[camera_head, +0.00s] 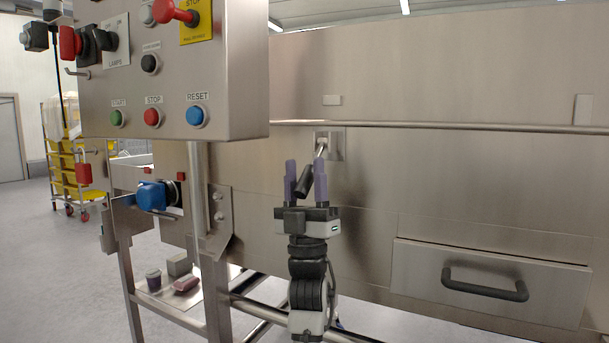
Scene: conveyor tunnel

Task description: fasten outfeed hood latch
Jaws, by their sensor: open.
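The outfeed hood latch (336,146) is a small metal plate with a silver lever on the steel wall, just below a long horizontal rail. The lever slants down and left and ends in a dark grip (305,181). My gripper (306,169) points up with its two purple fingers apart. The dark grip appears between the fingers, but I cannot tell whether either finger touches it. The hood (430,75) seems to be the large steel panel above the rail.
A control box (235,110) with buttons and a red lever hangs close at the left. A blue rotary handle (152,196) sticks out below it. A drawer (420,265) with a black handle is at lower right.

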